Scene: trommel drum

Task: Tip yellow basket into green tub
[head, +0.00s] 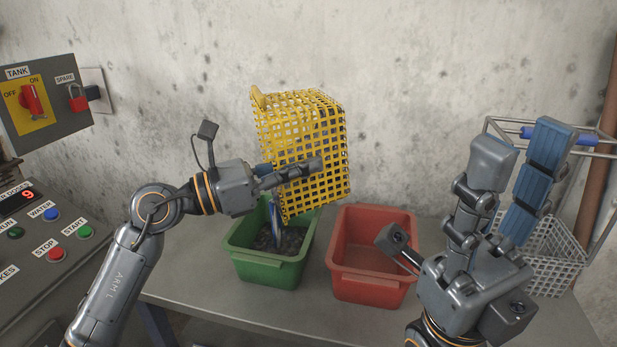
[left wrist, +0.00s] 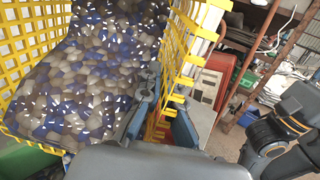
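The yellow basket (head: 325,135) has mesh walls and is held up, steeply tilted, above the green tub (head: 268,272). My left gripper (head: 300,170) is shut on the basket; in the left wrist view a yellow strip passes between its fingers (left wrist: 165,115). That view shows a mass of grey-brown stones with blue and white bits (left wrist: 90,75) within the yellow mesh. The green tub stands on the bench, with dark grey pieces visible inside. My right gripper (head: 515,165) points up at the right, its fingers apart and empty.
A red tub (head: 372,283), seemingly empty, stands beside the green one. A white wire basket (head: 545,255) with a blue handle is at the right, partly behind my right gripper. A control panel (head: 40,240) is at the left; a concrete wall is behind.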

